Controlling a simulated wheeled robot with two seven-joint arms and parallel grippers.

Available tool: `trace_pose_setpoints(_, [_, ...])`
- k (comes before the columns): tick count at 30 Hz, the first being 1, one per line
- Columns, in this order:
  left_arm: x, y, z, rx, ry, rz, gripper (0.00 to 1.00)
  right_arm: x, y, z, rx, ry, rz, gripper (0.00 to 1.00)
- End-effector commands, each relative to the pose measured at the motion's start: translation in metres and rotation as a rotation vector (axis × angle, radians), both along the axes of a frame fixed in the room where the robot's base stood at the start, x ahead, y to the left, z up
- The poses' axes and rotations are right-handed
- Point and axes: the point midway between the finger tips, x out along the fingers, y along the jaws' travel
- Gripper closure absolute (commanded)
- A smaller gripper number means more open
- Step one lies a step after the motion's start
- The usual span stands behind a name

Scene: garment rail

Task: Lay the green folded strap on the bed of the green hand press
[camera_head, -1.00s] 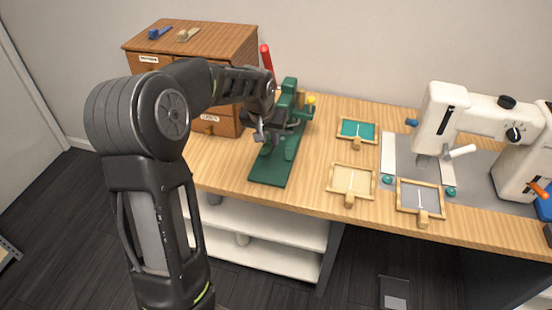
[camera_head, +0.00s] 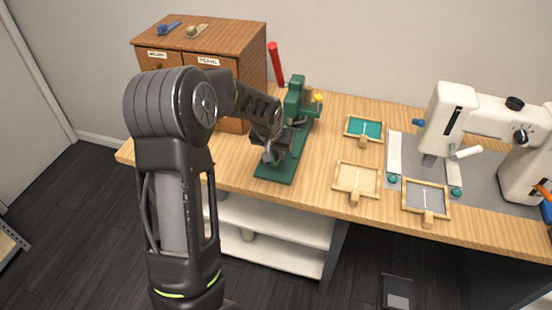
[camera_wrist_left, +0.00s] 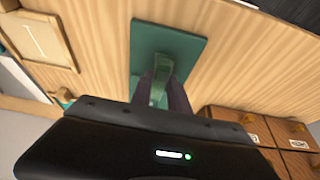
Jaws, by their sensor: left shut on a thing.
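The green hand press (camera_head: 295,100) stands on the table with its red lever raised at the back. Its flat dark green bed (camera_head: 275,172) reaches toward the table's front edge, and the bed's front part is bare. My left gripper (camera_head: 272,156) is over the bed, in front of the press column. In the left wrist view the left gripper (camera_wrist_left: 162,92) is shut on the green folded strap (camera_wrist_left: 159,92), seen between the fingers against the green bed (camera_wrist_left: 170,42). The strap cannot be made out in the head view. Whether it touches the bed is unclear. My right gripper is out of view.
A wooden drawer cabinet (camera_head: 215,45) stands left of the press. Small wooden frames (camera_head: 357,180) lie to the right, and a white sewing machine (camera_head: 450,120) stands beyond them. Bare table lies between the press and the frames.

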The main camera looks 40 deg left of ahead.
Motion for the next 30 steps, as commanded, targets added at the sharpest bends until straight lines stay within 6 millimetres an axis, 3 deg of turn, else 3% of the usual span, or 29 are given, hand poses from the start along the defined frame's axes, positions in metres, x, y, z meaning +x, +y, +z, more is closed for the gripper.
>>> trace_pose_setpoints(6, [-0.001, 0.000, -0.027, 0.000, 0.003, 0.001, 1.00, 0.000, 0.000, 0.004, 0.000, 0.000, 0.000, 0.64])
trace_pose_setpoints(17, [0.000, 0.000, -0.032, 0.001, 0.001, 0.000, 1.00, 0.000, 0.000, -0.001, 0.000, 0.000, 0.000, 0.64])
trace_pose_setpoints(18, [0.000, 0.000, -0.032, 0.000, 0.002, 0.000, 0.78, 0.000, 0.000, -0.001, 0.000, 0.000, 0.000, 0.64])
trace_pose_setpoints(26, [-0.001, 0.000, -0.031, 0.000, 0.002, 0.000, 0.57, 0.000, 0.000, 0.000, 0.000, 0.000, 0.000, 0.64])
trace_pose_setpoints(30, [-0.001, 0.000, -0.031, 0.000, 0.002, 0.000, 0.57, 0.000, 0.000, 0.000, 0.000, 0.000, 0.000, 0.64])
